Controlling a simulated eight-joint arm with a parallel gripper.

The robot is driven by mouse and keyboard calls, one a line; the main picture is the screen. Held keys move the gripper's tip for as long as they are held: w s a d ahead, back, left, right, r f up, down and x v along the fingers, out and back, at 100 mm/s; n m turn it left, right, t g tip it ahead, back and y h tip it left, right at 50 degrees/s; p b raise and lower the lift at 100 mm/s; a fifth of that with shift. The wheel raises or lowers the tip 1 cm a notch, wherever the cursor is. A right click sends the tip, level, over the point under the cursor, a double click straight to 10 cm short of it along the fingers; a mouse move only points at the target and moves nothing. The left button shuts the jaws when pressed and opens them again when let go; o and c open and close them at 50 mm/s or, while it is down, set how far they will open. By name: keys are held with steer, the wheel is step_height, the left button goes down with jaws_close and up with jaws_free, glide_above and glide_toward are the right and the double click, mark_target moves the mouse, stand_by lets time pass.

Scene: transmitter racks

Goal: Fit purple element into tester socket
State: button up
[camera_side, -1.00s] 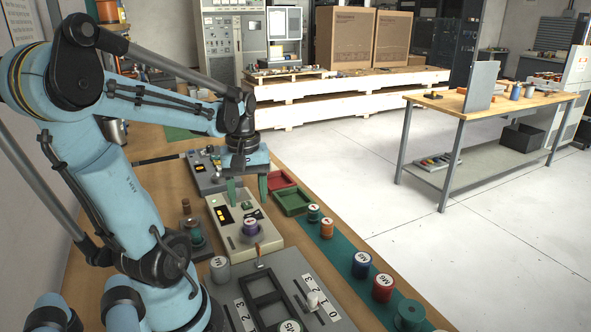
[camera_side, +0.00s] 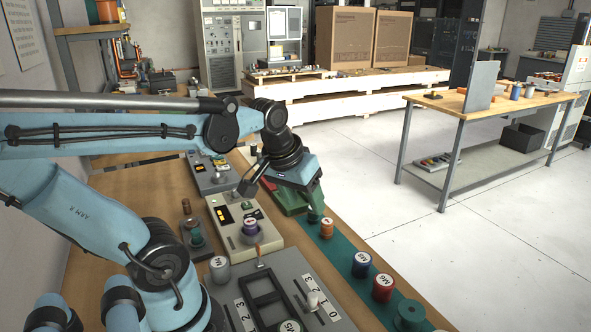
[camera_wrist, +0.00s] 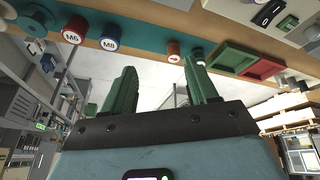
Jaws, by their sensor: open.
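The purple element (camera_side: 250,225), with a white numbered top, stands upright at the socket of the beige tester (camera_side: 226,216) in the side view. I cannot tell how deep it sits. My gripper (camera_side: 304,207) is away to its right, low beside the green tray and in front of a dark green element (camera_side: 314,218), which it partly hides. In the wrist view my gripper (camera_wrist: 160,66) shows two green fingers wide apart with nothing between them. The purple element is not clearly seen there.
An orange element (camera_side: 326,229), a blue one (camera_side: 361,264), a red one (camera_side: 383,287) and a green spool (camera_side: 409,314) stand along the green strip. The green tray (camera_wrist: 232,55) and red tray (camera_wrist: 262,68) lie beside it. A grey fixture (camera_side: 292,265) fills the front.

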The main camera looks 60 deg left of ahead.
steer(key=w+d+f+m+t+h, duration=0.1)
steer(key=d+m+t, duration=0.1)
steer(key=d+m, duration=0.3)
steer(key=d, duration=0.3)
steer(key=shift+w+m+t, duration=0.3)
steer(key=shift+w+t, duration=0.1)
steer(key=shift+a, duration=0.1)
steer(key=shift+c, duration=0.3)
